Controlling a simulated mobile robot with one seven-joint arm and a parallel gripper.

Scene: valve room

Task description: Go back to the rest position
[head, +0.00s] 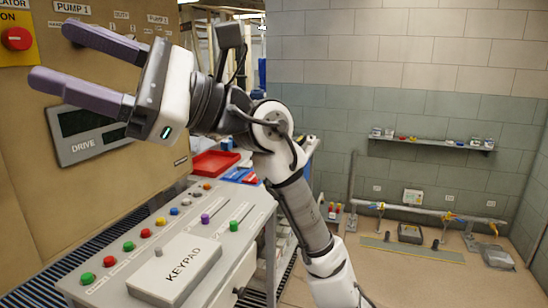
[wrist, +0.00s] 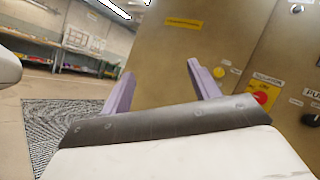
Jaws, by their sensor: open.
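My gripper (head: 68,62) is raised at the upper left of the head view, in front of the tan cabinet (head: 90,170). Its two purple fingers are spread apart with nothing between them. In the wrist view the fingers (wrist: 163,88) point toward the tan panels, also apart and empty. My arm reaches up from the bottom centre of the head view, bent at the elbow. Part of the DRIVE display (head: 85,130) is hidden behind the lower finger and the gripper body.
A sloped console (head: 215,220) with coloured buttons and a KEYPAD box (head: 176,268) stands below my gripper. A red tray (head: 213,163) lies behind it. A shelf (head: 430,145) hangs on the far wall. The wrist view shows a dark floor mat (wrist: 65,120) and a red knob (wrist: 262,98).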

